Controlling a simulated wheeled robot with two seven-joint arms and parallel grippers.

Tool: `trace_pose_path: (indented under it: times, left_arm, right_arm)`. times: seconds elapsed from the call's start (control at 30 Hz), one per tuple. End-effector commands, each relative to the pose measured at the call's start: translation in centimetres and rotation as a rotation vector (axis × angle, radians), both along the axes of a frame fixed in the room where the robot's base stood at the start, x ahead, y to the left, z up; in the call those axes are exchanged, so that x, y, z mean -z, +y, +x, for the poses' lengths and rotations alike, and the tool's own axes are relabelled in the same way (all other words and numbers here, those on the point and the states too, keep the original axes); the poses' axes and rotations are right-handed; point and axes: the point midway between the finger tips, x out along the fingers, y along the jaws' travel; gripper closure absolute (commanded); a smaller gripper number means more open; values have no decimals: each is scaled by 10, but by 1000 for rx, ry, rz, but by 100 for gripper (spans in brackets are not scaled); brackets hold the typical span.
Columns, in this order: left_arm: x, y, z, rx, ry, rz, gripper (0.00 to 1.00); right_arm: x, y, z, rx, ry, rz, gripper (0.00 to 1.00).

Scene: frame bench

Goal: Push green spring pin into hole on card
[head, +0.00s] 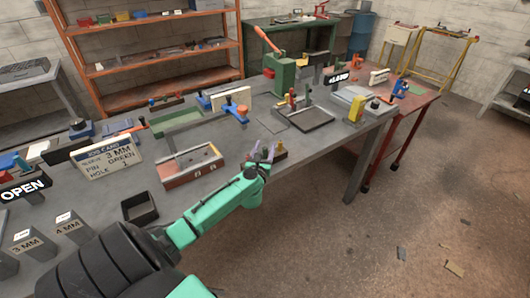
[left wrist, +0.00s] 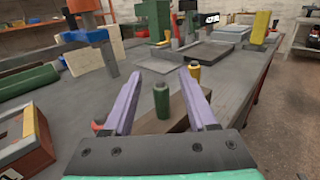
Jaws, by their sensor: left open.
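The job card (head: 106,160) stands at the left of the bench and reads sleeve 3 MM, pin green, hole 1. In the left wrist view a green pin (left wrist: 161,101) stands upright in a small block (left wrist: 172,112). A yellow pin (left wrist: 194,75) stands behind it, and a red pin (left wrist: 97,126) is partly hidden at the left finger. My left gripper (head: 264,152) is open, its purple fingers to either side of the green pin in the wrist picture; I cannot tell whether they touch it. A red and grey fixture (head: 190,168) with small holes lies left of the gripper.
A black bin (head: 140,208) and blocks marked 3 MM (head: 32,245) and 4 MM (head: 72,226) stand at the near left. A green press (head: 282,72) and a dark tray (head: 304,118) stand behind. Bare bench lies right of the gripper.

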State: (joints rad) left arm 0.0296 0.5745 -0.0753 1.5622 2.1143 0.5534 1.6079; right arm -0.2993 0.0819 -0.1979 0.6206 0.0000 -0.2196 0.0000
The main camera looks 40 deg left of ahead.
Motion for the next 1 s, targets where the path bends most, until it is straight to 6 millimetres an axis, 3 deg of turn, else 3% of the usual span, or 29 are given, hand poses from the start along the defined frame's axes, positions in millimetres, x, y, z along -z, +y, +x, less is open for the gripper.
trace_pose_path:
  times: [0.2, 0.3, 0.37, 0.77, 0.87, 1.0]
  left_arm:
    - [1, 1, 2, 1, 1, 0, 42]
    - [1, 1, 2, 1, 1, 0, 80]
    - [1, 1, 2, 1, 1, 0, 100]
    - [-5, 1, 2, 1, 0, 0, 100]
    - [-17, 1, 1, 0, 0, 0, 100]
    - [-52, 1, 2, 1, -3, 3, 100]
  right_arm:
    - [0, 1, 0, -1, 0, 1, 50]
    - [0, 1, 0, -1, 0, 1, 50]
    - [0, 1, 0, -2, 0, 1, 50]
    - [-2, 3, -1, -1, 2, 5, 50]
    - [-8, 4, -1, -1, 2, 5, 50]
    - [-21, 4, -1, -1, 2, 5, 50]
